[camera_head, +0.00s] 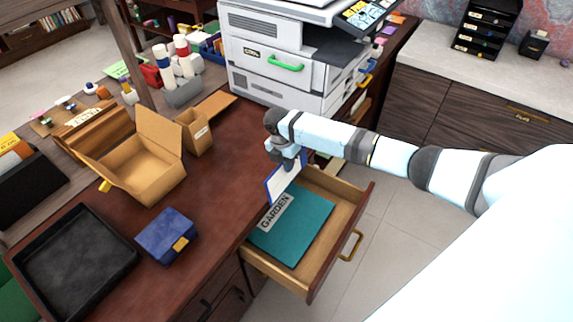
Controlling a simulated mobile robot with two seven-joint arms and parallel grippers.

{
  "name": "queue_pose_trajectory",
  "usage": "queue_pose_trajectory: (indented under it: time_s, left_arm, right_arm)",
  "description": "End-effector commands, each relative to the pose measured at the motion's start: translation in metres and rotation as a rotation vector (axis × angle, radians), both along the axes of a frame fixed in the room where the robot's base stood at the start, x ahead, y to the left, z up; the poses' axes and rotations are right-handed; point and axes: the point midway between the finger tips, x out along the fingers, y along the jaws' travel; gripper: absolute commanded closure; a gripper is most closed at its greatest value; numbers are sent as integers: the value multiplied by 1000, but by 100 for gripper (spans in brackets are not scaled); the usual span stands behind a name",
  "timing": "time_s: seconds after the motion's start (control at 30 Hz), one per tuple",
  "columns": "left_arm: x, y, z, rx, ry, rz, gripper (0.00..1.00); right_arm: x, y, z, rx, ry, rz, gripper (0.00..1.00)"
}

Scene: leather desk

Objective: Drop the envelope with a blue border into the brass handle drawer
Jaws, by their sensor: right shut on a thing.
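The envelope with a blue border (283,186) hangs tilted from my right gripper (286,163), which is shut on its upper part. The envelope is above the left back part of the open brass handle drawer (328,257), near the desk's edge. The drawer is pulled out from the desk, with its brass handle (350,245) on the front. Inside lies a flat teal folder (305,232) labelled GARDEN. The envelope hides part of the drawer's back. My left gripper is not in view.
On the leather desk (221,165) are an open cardboard box (146,170), a blue box (167,236), a black tray (76,262) and a small brown holder (195,134). A large printer (275,60) stands behind the drawer. Floor is free right of the drawer.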

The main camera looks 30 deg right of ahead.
Motion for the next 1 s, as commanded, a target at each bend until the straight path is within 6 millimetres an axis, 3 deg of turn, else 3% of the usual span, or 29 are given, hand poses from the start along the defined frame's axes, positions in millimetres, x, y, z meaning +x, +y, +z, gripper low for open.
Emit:
queue_pose_trajectory:
  time_s: [0.4, 0.77, 0.8, 0.9, 1.0]
  left_arm:
    - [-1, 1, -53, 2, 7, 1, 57]
    - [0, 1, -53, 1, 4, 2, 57]
    - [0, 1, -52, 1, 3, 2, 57]
    - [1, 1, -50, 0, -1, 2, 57]
    - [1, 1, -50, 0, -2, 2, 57]
  right_arm:
    - [0, 0, -51, 0, -1, -2, 100]
    - [-1, 0, -52, 0, -1, -2, 100]
    - [-1, 0, -52, 0, -1, -2, 85]
    - [-1, 0, -52, 0, -1, -2, 64]
    - [-1, 0, -52, 0, -1, -2, 64]
